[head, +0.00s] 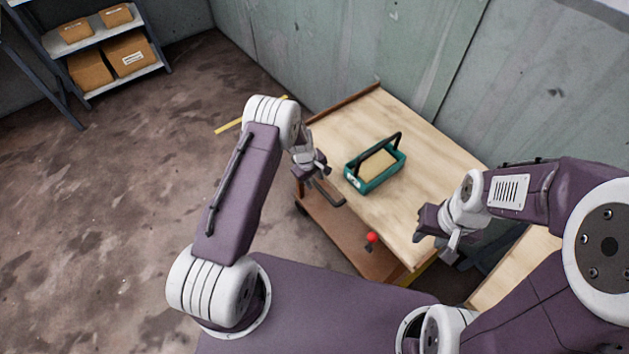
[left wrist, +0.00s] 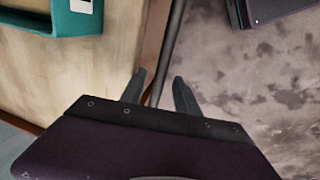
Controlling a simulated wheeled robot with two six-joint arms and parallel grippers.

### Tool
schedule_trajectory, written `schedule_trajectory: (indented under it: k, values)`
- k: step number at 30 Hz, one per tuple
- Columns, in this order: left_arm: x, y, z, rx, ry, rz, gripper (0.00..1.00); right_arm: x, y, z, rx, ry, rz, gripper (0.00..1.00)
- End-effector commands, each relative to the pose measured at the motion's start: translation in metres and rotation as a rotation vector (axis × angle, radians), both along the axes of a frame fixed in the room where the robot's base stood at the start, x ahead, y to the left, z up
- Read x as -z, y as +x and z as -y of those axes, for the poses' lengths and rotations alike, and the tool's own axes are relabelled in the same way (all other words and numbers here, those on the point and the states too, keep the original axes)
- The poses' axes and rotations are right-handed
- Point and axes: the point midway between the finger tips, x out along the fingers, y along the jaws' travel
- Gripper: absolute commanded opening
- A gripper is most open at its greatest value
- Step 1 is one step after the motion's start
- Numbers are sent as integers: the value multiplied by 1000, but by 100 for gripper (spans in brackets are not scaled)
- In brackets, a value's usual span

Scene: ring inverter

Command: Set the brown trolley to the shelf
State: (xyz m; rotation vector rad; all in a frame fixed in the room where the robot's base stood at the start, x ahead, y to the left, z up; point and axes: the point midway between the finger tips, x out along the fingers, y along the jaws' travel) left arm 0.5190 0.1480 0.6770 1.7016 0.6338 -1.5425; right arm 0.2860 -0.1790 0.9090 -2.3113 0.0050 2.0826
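The brown trolley (head: 340,232) stands below the wall, with a pale wooden top (head: 440,165) and brown sides. A red knob (head: 372,238) shows on its near side. My left gripper (head: 330,190) is at the trolley's left edge. In the left wrist view its two fingers (left wrist: 160,90) are apart, with a dark bar (left wrist: 171,45) running between them; I cannot tell whether they touch it. My right gripper (head: 433,243) is over the trolley's near right corner with its fingers apart, apparently empty. The shelf (head: 105,35), a grey metal rack, stands at the upper left.
A teal carrier (head: 360,182) with a black handle and a tan block sits on the trolley top. Cardboard boxes (head: 128,55) fill the shelf's levels. A yellow strip (head: 230,127) lies on the floor. The floor between shelf and trolley is otherwise clear.

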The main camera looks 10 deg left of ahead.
Motion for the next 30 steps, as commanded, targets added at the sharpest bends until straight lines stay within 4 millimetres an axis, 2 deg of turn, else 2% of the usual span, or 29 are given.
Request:
schedule_trajectory:
  k: [3, 9, 10, 14, 30]
  values:
    - [7, 1, 1, 0, 0, 0, 38, 1, 0, 0, 0, 0, 0, 36]
    - [7, 1, 1, 0, 0, 1, 38, 0, 0, 0, 0, 0, 0, 36]
    - [7, 1, 1, 0, 0, 1, 35, 0, 0, 0, 0, 0, 0, 36]
    - [7, 1, 1, 0, 1, 1, 0, 0, 0, 0, 0, 0, 0, 36]
    - [7, 1, 1, 0, 0, 0, 0, 0, 0, 0, 0, 0, 0, 36]
